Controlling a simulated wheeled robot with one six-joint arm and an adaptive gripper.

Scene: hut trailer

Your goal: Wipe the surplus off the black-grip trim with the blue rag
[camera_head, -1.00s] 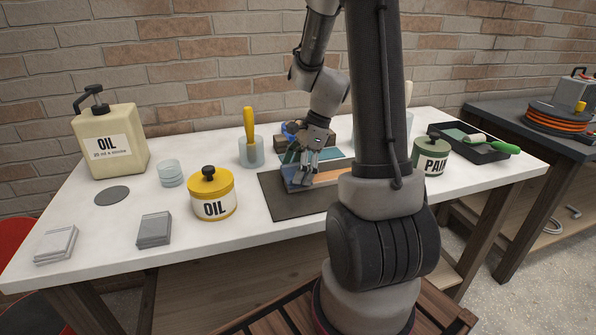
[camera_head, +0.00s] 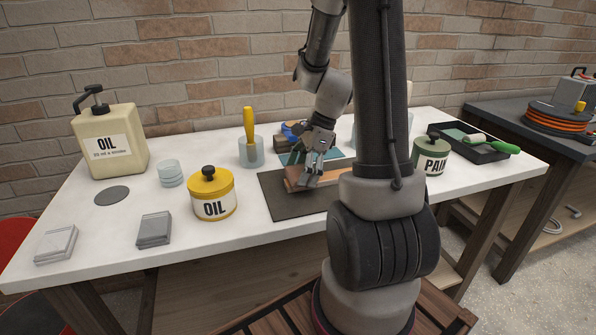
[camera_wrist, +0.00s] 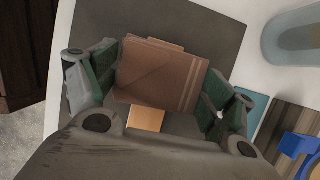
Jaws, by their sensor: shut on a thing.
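My gripper (camera_head: 312,180) is low over the dark mat (camera_head: 275,197). In the wrist view its fingers (camera_wrist: 160,90) are shut on the sides of a flat, brown, folded cloth-like piece (camera_wrist: 160,75). I see no clearly blue rag in the jaws. A strip of orange-brown wood, likely the trim (camera_wrist: 145,118), lies under the held piece and shows at its near and far edges. In the head view the wood (camera_head: 335,174) extends right, behind my arm. I cannot make out a black grip, or whether surplus remains beneath the piece.
A yellow oil tin (camera_head: 212,195) stands left of the mat, with a yellow-handled tool in a clear cup (camera_head: 251,152) behind it. A teal sheet (camera_head: 300,158) and a blue item (camera_head: 293,131) lie behind the mat. A green paint tin (camera_head: 431,157) stands right.

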